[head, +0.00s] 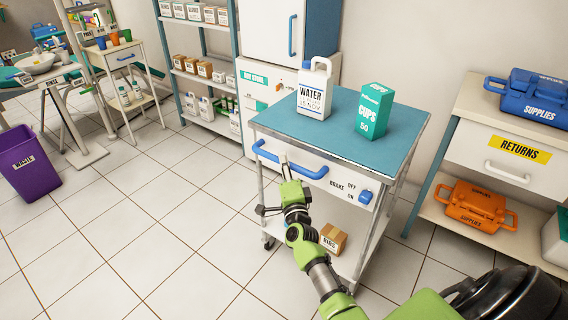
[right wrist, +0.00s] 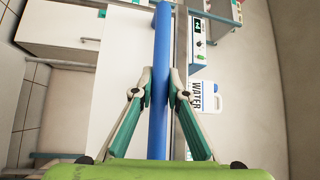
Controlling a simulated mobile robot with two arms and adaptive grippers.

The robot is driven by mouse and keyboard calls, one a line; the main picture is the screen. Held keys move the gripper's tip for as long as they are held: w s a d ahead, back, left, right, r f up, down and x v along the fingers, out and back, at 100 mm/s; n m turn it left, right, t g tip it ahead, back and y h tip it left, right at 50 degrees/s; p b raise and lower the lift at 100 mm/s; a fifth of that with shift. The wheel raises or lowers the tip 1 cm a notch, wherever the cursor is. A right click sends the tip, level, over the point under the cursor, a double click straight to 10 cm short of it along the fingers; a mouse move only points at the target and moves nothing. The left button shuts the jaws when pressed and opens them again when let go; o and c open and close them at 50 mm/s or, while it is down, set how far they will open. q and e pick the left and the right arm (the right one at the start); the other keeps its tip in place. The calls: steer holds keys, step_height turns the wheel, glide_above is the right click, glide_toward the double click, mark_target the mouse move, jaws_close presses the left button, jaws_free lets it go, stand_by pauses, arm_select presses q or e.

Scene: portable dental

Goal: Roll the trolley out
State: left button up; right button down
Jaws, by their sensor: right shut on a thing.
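The trolley (head: 345,121) has a blue-green top, a white front panel and a lower shelf. A blue handle bar (head: 290,166) runs along its front; it also shows in the right wrist view (right wrist: 161,75). My right gripper (head: 285,163) is at the handle, and the right wrist view shows its fingers (right wrist: 161,84) closed on both sides of the bar. A blue brake switch (head: 366,197) sits beside the words OFF and ON. A water jug (head: 313,92) and a green cups box (head: 371,112) stand upright on the top. My left gripper is out of view.
A brown box (head: 333,238) is on the trolley's lower shelf. The returns cabinet (head: 490,130) with blue and orange supplies cases stands to the right. A shelf rack (head: 183,55) and a white cabinet (head: 266,73) are behind. Tiled floor (head: 150,220) is clear to the left, up to a purple waste bin (head: 27,165).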

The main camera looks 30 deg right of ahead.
steer(key=c, duration=2.1)
jaws_free()
steer(key=shift+a+f, duration=0.3)
steer(key=shift+o, duration=0.7)
steer(key=shift+s+r, duration=0.1)
steer(key=shift+r, duration=0.1)
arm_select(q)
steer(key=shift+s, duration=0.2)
arm_select(e)
steer(key=v, duration=1.2)
